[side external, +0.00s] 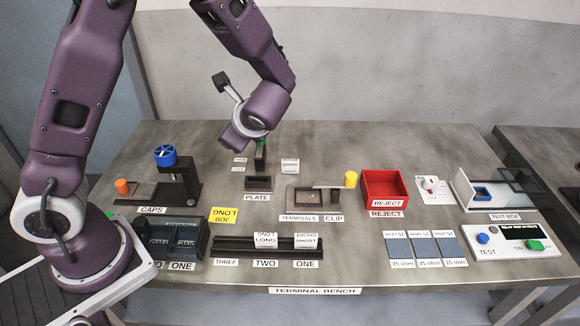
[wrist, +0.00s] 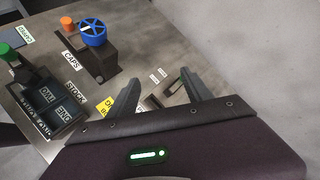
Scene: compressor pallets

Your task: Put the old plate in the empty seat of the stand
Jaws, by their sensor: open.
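My gripper (wrist: 158,92) is open in the wrist view. Its two dark fingers are spread apart above the bench, with no object clearly held between them. In the side view the hand hangs over the back of the bench, behind the dark frame (side external: 258,184) labelled PLATE. A narrow dark upright shape with a green top shows below the hand; I cannot tell if it is a finger or part of a stand. A small dark piece (wrist: 173,88) shows beyond the fingers. I cannot make out which piece is the old plate or which seat is empty.
The caps fixture with a blue wheel (side external: 165,156) stands to the left. The terminals tray (side external: 301,197) and red reject bin (side external: 386,203) lie to the right. Stock bins (side external: 171,237) and a dark rail (side external: 228,246) are in front.

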